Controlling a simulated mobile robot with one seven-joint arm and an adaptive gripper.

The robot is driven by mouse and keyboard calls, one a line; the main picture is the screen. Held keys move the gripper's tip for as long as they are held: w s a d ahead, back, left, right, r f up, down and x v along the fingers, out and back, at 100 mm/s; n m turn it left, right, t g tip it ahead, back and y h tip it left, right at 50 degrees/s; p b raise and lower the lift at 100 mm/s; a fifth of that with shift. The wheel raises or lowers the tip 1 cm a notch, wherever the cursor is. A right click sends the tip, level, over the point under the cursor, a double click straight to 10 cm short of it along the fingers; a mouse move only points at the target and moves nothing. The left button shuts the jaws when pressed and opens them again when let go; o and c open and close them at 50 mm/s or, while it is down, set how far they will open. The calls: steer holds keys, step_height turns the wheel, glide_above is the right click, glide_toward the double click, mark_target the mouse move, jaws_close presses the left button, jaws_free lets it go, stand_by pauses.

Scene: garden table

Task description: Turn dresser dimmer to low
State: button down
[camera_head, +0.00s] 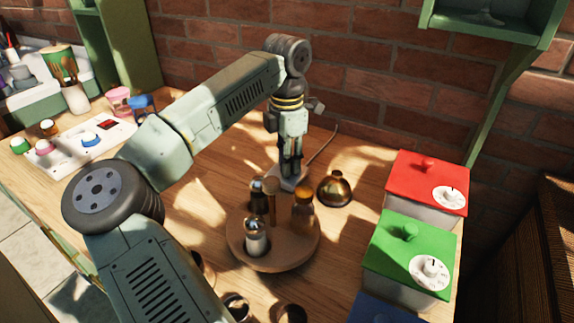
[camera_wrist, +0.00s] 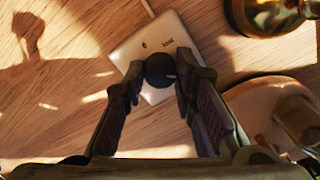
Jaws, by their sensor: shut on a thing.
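The dimmer is a small pale plate (camera_wrist: 148,42) on the wooden table, with a round black knob (camera_wrist: 160,70) and small dark markings near its far edge, one of which seems to read "low". In the head view the plate (camera_head: 281,182) lies under my gripper (camera_head: 291,172), which points straight down. In the wrist view my gripper (camera_wrist: 159,75) has its two fingertips on either side of the knob, shut on it. The knob's pointer is hidden or too small to make out.
A round wooden tray (camera_head: 284,262) with several bottles stands just in front of the dimmer. Red (camera_head: 424,176) and green (camera_head: 405,254) boxes with dials stand farther right. A brick wall is behind; a thin cable runs from the plate.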

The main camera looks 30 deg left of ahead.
steer(key=n+b, duration=0.1)
steer(key=n, duration=0.2)
steer(key=shift+f+n+b, duration=0.15)
steer(key=shift+n+b, duration=0.2)
steer(key=shift+n, duration=0.05)
steer(key=n+b, duration=0.1)
steer(key=n, duration=0.2)
steer(key=shift+n, duration=0.3)
steer(key=n+b, duration=0.2)
steer(key=n, duration=0.4)
steer(key=shift+n, duration=0.4)
steer(key=c, duration=1.3)
jaws_free()
steer(key=shift+r, duration=0.2)
